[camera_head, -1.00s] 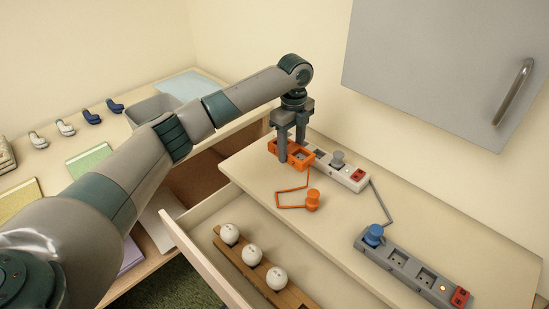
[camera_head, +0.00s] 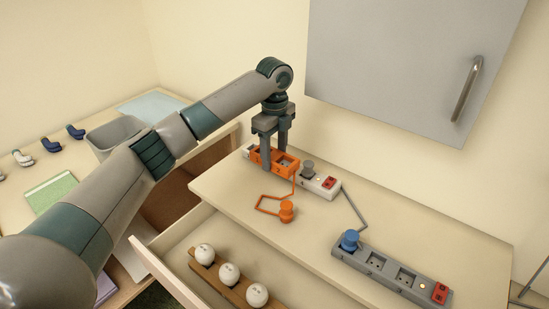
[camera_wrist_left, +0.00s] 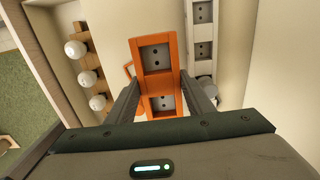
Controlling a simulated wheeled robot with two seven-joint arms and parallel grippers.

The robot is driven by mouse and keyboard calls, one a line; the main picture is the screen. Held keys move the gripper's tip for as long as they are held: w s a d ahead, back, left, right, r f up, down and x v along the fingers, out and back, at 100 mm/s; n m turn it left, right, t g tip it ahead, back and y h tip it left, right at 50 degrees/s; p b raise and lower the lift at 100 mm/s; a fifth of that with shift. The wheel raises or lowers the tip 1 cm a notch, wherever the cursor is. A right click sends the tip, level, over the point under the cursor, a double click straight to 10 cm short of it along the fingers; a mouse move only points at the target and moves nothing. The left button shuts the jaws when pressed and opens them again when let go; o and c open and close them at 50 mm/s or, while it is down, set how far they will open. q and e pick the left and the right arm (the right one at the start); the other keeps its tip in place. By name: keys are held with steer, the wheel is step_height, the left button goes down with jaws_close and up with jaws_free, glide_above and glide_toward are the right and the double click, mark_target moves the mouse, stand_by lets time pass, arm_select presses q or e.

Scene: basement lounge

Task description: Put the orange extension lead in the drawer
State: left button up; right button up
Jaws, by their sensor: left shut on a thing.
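The orange extension lead (camera_head: 256,159) is a socket block on the counter top, with an orange cord to an orange plug (camera_head: 287,211) lying in front of it. My left gripper (camera_head: 274,156) comes down from above, its fingers on both long sides of the block, shut on it. The wrist view shows the block (camera_wrist_left: 141,53) between the fingers. I cannot tell whether the block is clear of the counter. The drawer (camera_head: 166,271) below the counter is pulled open. My right gripper is not in view.
A white power strip (camera_head: 317,182) with a grey plug sits beside the orange block. A grey strip (camera_head: 391,272) with a blue plug lies further right. A wooden rack (camera_head: 235,293) with white bulbs stands in the drawer. A grey cupboard (camera_head: 400,60) hangs above the counter.

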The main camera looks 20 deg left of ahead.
arm_select(q)
steer(key=shift+r, duration=0.1)
steer(key=n, duration=0.1)
steer(key=s, duration=0.1)
steer(key=n, duration=0.1)
steer(key=shift+s+d+r+n, duration=0.25)
steer(key=shift+s+r+n, duration=0.05)
steer(key=shift+s, duration=0.05)
steer(key=s+d+f+n, duration=0.1)
steer(key=s+n, duration=1.8)
steer(key=s, duration=0.5)
steer(key=shift+s+d+f, duration=0.15)
steer(key=shift+s+f, duration=0.15)
steer(key=shift+s, duration=0.05)
